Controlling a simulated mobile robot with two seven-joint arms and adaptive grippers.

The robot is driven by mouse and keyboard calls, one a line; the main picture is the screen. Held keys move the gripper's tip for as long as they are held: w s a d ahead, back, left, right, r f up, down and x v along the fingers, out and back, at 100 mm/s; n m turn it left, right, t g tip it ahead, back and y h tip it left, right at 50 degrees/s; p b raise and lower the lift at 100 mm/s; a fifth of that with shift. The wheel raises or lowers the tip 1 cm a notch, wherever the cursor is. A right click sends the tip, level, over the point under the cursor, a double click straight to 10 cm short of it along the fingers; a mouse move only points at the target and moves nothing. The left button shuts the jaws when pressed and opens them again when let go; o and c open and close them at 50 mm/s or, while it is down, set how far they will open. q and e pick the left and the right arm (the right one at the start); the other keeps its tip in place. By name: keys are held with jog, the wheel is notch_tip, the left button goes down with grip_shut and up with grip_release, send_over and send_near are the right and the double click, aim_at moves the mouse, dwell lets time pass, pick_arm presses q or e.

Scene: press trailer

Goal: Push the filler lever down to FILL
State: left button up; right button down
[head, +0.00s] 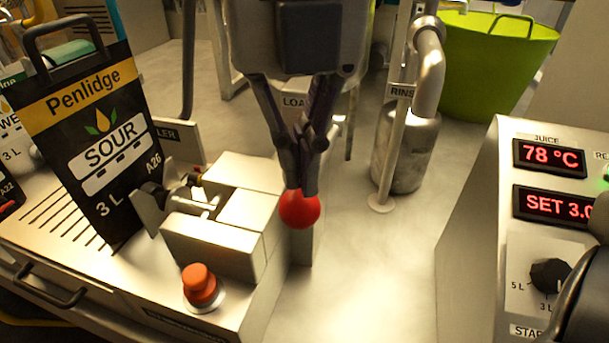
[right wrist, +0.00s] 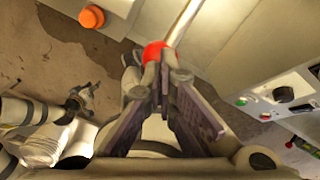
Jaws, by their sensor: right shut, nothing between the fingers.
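The filler lever's red ball knob (head: 299,209) is in the middle of the head view, at the right side of the metal filler block (head: 215,245). My right gripper (head: 303,190) comes down from above, fingers closed together and empty, its tips right at the top of the knob. In the right wrist view, the red knob (right wrist: 154,51) shows just beyond the closed fingertips (right wrist: 164,68), with a pale rod (right wrist: 184,20) running away from it. I cannot tell for sure whether the tips touch the knob. A label reading "LOA" is partly covered by the gripper; no FILL mark is readable.
A black Penlidge SOUR pouch (head: 105,150) stands left of the filler block. An orange button (head: 199,283) is in front. A RINSE pipe (head: 397,150) and metal canister (head: 418,160) stand behind right. A control panel (head: 475,210) is at right. The steel counter between is clear.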

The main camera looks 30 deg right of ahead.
notch_tip(320, 180, up, 9)
jog(key=shift+f, duration=0.15)
jog(key=shift+s, duration=0.1)
dwell(0.3)
